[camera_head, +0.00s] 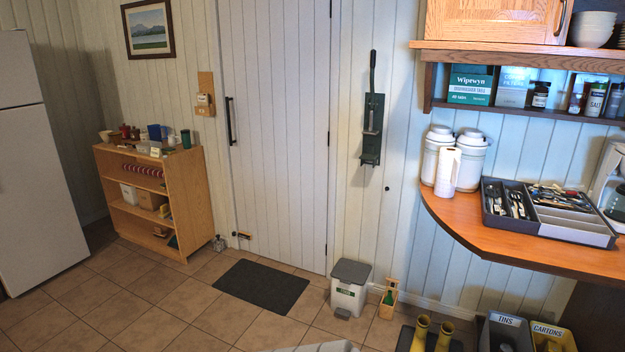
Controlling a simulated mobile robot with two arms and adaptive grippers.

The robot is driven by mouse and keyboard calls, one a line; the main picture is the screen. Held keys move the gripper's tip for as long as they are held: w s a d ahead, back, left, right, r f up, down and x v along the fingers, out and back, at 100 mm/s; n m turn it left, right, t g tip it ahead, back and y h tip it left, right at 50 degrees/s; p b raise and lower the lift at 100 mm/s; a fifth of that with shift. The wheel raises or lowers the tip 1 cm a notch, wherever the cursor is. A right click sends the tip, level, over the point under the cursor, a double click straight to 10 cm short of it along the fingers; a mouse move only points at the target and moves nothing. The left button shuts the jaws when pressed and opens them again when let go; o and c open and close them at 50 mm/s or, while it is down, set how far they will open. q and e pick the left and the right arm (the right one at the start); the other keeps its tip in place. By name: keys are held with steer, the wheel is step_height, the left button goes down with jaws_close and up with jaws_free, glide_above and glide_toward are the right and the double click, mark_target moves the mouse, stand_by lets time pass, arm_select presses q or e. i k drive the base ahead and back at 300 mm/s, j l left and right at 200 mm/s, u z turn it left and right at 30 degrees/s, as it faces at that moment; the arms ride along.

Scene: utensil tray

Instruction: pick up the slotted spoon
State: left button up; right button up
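The utensil tray (585,234) is dark grey and sits on the curved wooden counter at the right of the head view. Its left compartments hold several metal utensils (515,204), and more utensils lie in its upper right part (560,197). I cannot tell which of them, if any, is the slotted spoon; they are too small and overlap. Neither of my grippers is in view.
The wooden counter (470,222) also bears two white canisters (468,160) and a white cylinder left of the tray. A shelf (520,108) hangs above. Below are bins (505,335), yellow boots (420,334) and a pedal bin (349,288). Tiled floor is open at left.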

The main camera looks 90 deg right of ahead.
mark_target(516, 195)
steer(key=z, duration=4)
steer(key=i+j+u, duration=0.2)
steer(key=i, duration=0.25)
steer(key=i+j+u, duration=0.15)
steer(key=i+j, duration=0.15)
steer(key=i, duration=0.2)
